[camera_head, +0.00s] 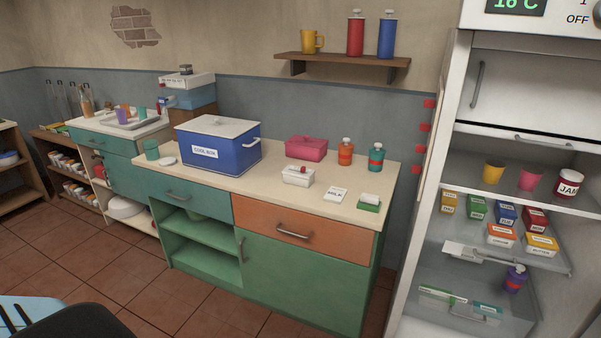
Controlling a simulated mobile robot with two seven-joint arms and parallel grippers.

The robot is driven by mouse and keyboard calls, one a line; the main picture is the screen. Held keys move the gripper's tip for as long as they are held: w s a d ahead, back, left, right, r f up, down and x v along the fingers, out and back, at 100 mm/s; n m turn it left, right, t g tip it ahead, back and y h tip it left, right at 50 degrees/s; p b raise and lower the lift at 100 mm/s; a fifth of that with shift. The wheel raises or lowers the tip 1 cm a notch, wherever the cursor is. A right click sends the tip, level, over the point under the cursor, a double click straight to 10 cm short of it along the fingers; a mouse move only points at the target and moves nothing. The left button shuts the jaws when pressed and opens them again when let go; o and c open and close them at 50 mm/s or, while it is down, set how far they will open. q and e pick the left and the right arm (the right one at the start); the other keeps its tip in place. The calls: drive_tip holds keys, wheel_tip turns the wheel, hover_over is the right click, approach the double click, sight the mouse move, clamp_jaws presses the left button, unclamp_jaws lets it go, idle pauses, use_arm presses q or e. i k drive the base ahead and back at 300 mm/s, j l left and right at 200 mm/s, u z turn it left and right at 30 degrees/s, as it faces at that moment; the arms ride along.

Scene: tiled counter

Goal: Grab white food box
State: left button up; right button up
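A small white box (298,176) with a red item on its top stands on the tiled counter's pale top (240,186), right of the large blue cooler box (217,150) with a white lid. It is the closest match I see to a white food box. A flat white labelled packet (335,194) lies to its right, near the front edge. Neither of my grippers shows in this view.
A pink container (306,147), an orange bottle (346,152) and a teal bottle (376,158) stand behind the white box. A green box (369,203) sits near the right end. An open fridge (505,180) with packages stands at the right. Tiled floor (115,258) is clear in front.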

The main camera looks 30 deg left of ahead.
sight(292, 174)
drive_tip(key=i+j, duration=0.2)
drive_tip(key=j, duration=0.15)
drive_tip(key=i+j+z, duration=0.1)
drive_tip(key=j, duration=0.25)
drive_tip(key=i+j, duration=0.25)
drive_tip(key=i+j+z, duration=0.1)
drive_tip(key=j, duration=0.35)
drive_tip(key=i+j, duration=0.2)
drive_tip(key=j, duration=0.2)
